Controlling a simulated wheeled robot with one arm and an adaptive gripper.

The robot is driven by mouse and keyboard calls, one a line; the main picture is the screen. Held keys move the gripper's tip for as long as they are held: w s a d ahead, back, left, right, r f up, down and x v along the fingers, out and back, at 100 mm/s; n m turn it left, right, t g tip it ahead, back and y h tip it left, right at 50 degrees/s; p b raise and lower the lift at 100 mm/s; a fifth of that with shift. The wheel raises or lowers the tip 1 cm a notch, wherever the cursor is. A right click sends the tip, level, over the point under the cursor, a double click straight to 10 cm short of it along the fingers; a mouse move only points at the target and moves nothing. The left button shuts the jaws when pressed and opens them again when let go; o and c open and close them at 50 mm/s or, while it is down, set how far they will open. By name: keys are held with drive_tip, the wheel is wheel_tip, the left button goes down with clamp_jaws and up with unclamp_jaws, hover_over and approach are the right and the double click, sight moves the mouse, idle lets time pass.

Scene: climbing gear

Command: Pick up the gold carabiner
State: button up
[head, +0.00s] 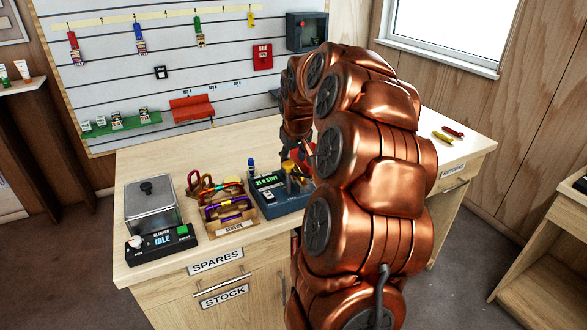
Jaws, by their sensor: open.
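Several carabiners lie close together in a wooden tray (233,226) labelled service on the bench. A gold-toned carabiner (199,187) seems to lie at the tray's back left, beside red, orange and purple pieces; at this size I cannot be sure which is the gold one. My gripper (301,163) is over the bench to the right of the tray, above the dark device's right end. It is mostly hidden behind my copper arm, with its jaws apart. I see nothing held in it.
Yellow and red items (448,134) lie at the bench's right end. The bench behind the tray is clear.

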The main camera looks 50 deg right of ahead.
drive_tip(key=shift+x, duration=1.5)
clamp_jaws()
